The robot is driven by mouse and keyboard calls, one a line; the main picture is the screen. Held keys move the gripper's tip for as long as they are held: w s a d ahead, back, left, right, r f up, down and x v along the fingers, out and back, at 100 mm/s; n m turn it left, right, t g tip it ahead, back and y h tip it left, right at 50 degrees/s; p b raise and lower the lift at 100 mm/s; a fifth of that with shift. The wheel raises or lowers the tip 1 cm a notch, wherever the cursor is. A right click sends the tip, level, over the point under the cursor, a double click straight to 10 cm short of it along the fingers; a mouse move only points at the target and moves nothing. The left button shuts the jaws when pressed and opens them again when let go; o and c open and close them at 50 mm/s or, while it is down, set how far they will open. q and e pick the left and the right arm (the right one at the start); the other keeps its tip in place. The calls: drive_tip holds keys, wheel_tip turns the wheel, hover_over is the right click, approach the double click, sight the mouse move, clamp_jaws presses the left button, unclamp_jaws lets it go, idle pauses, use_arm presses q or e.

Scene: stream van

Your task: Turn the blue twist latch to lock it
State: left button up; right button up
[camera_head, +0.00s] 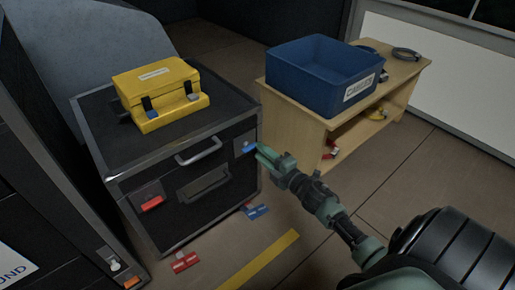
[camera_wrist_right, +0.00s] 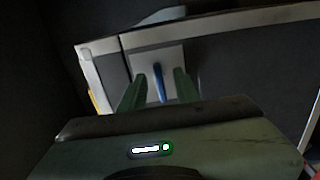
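The blue twist latch (camera_head: 249,147) is on a pale plate at the upper right of the black case's front (camera_head: 215,165). In the right wrist view the latch's blue handle (camera_wrist_right: 160,82) stands nearly upright against its light plate (camera_wrist_right: 145,62). My right gripper (camera_head: 262,153) is at the latch in the head view. In the wrist view its two green fingers (camera_wrist_right: 158,92) stand on either side of the handle, with a gap on each side, so it is open. Whether the fingertips reach past the handle is hard to tell. My left gripper is not in view.
A red latch (camera_head: 151,203) is at the case front's left, with handles between. A yellow box (camera_head: 155,88) sits on top. Red (camera_head: 185,262) and blue (camera_head: 256,211) pieces lie on the floor. A wooden bench (camera_head: 295,125) with a blue bin (camera_head: 310,85) stands at right.

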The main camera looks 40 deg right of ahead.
drive_tip(key=s+p, duration=0.1)
drive_tip(key=s, duration=0.4)
drive_tip(key=shift+d, duration=0.15)
